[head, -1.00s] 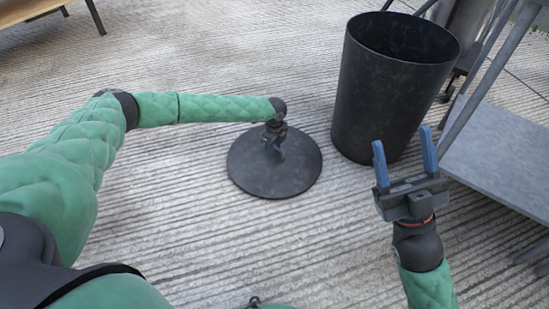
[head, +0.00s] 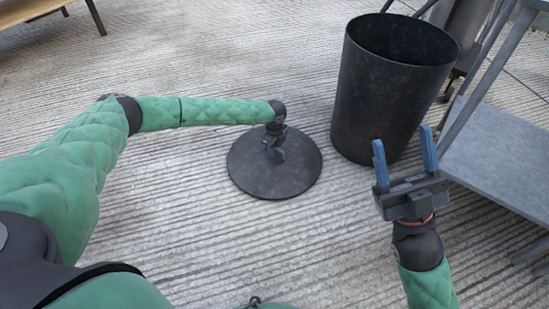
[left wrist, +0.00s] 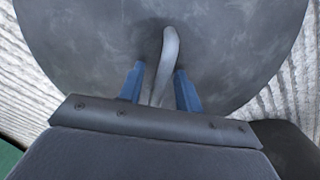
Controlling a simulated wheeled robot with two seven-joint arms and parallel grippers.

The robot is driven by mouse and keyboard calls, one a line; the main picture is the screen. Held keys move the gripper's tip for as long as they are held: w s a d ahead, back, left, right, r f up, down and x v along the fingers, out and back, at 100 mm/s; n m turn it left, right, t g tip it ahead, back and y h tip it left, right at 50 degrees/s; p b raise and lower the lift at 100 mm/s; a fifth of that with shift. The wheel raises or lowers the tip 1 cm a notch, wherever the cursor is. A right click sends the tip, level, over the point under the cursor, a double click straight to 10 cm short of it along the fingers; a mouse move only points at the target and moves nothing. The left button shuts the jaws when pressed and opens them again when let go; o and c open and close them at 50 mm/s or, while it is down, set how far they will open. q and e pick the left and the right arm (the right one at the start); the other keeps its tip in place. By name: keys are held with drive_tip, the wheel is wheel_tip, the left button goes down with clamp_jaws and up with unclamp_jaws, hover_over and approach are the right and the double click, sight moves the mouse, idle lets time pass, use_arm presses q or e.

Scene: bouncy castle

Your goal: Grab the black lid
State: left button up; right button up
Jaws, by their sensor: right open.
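The black lid (head: 247,172) is a round, flat disc lying on the ground near the middle of the head view. It fills the upper part of the left wrist view (left wrist: 85,45). Its curved grey handle (left wrist: 169,50) rises between the two blue fingers of my left gripper (left wrist: 160,86). The fingers look apart, with a small gap on each side of the handle. In the head view, my left gripper (head: 275,150) is over the lid and hides the handle. My right gripper (head: 405,158) is open and empty, in front of the black bin.
A tall, open black bin (head: 385,95) stands behind and to the right of the lid. A grey metal rack with a low shelf (head: 500,160) is at the right edge. A wooden bench (head: 35,10) is at the top left. The ribbed ground left of the lid is clear.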

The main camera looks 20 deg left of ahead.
use_arm(q)
clamp_jaws()
idle(1.5)
